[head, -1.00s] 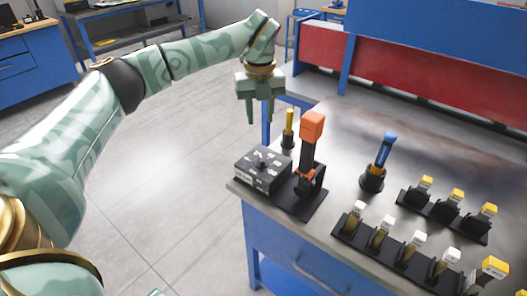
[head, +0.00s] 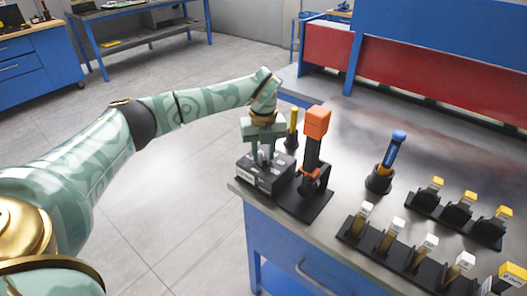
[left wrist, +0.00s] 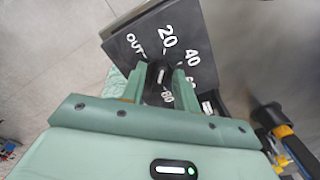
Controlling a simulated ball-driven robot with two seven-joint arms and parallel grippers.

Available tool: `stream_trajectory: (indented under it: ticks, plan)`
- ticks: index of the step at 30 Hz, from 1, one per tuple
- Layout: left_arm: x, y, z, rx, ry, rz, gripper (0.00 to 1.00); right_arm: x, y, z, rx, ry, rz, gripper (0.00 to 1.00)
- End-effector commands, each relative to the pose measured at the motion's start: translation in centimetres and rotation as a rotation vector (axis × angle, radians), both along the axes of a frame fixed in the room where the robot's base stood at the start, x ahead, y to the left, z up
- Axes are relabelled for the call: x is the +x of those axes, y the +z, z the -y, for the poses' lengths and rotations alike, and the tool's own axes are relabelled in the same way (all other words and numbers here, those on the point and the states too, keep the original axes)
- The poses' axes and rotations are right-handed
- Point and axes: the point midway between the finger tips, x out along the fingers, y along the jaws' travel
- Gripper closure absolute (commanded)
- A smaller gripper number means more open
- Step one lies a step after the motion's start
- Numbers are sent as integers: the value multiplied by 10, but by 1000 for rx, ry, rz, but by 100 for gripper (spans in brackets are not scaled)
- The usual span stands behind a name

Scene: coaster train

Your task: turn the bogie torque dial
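The torque dial is a black box (head: 270,182) with white markings at the left corner of the bench. In the left wrist view its top face (left wrist: 205,52) shows "OUT", 20 and 40, with other numbers partly covered. My left gripper (head: 266,157) is pointed down over the box. In the left wrist view, the gripper's (left wrist: 160,78) two fingers stand apart on either side of the dark knob (left wrist: 161,72), which has a white mark. I cannot tell whether the fingers touch the knob. My right gripper is not in view.
An orange-headed tool (head: 317,122) stands in a black holder just right of the box. A yellow-handled tool (head: 293,122) stands behind it. A blue-handled tool (head: 394,150) stands in a cup farther right. Racks of white- and yellow-capped pieces (head: 427,243) line the front right.

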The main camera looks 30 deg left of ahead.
Motion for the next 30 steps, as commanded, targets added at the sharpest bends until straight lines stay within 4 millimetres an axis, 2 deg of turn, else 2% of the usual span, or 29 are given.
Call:
stream_trajectory:
  ticks: [1,3,11,17,30]
  plan:
    - [0,0,0,0,0,0,85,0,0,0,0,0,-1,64]
    - [0,0,0,0,0,0,100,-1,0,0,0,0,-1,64]
    - [0,1,0,0,-8,0,100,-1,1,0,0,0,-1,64]
    - [0,3,0,1,-67,1,100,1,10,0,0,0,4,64]
    - [2,6,2,1,-419,2,100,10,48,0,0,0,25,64]
